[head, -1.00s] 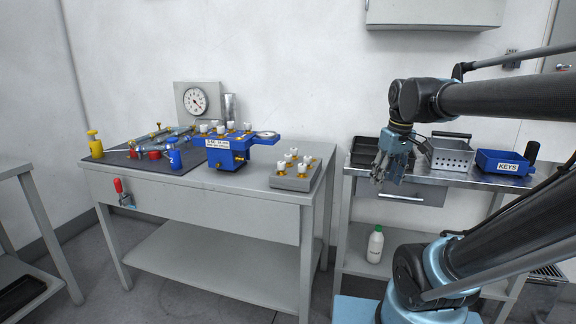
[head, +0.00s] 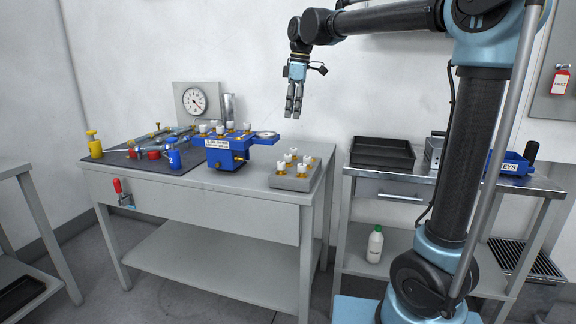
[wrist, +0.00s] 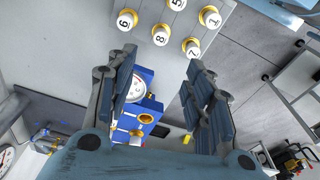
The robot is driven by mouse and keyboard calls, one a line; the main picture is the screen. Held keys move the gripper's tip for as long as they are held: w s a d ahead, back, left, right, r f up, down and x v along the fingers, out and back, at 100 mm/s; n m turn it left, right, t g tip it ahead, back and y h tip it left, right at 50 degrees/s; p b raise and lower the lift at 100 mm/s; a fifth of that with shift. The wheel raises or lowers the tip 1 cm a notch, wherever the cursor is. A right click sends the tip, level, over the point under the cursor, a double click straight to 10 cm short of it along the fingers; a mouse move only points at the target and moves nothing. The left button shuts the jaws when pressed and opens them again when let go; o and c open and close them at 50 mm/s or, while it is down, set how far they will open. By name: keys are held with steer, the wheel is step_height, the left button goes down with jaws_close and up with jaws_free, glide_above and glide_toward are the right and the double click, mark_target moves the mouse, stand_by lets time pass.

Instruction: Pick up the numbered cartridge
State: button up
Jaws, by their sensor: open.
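Several white-capped cartridges with brass collars (head: 293,160) stand upright in a grey block (head: 290,183) at the table's right front. In the wrist view, caps 6 (wrist: 125,20), 8 (wrist: 160,37), 7 (wrist: 193,49) and 1 (wrist: 211,17) are readable at the top; another cap (wrist: 176,4), seemingly 5, is cut off by the edge. More white-capped cartridges (head: 219,129) stand on the blue fixture (head: 228,158). My gripper (head: 293,115) is open and empty, pointing down high above the table. Its fingers also show in the wrist view (wrist: 162,80), apart from every cartridge.
The blue fixture has a round dial-like plate (head: 267,134) projecting right. A gauge (head: 195,101) stands behind it. Yellow (head: 95,146), red and blue (head: 174,155) parts lie on the dark mat at left. A black tray (head: 383,153) is on the right bench. The table's front middle is clear.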

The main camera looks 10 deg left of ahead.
glide_above(288, 155)
steer(key=f, duration=1.1)
steer(key=shift+w+f, duration=0.2)
steer(key=shift+f, duration=2.9)
jaws_close()
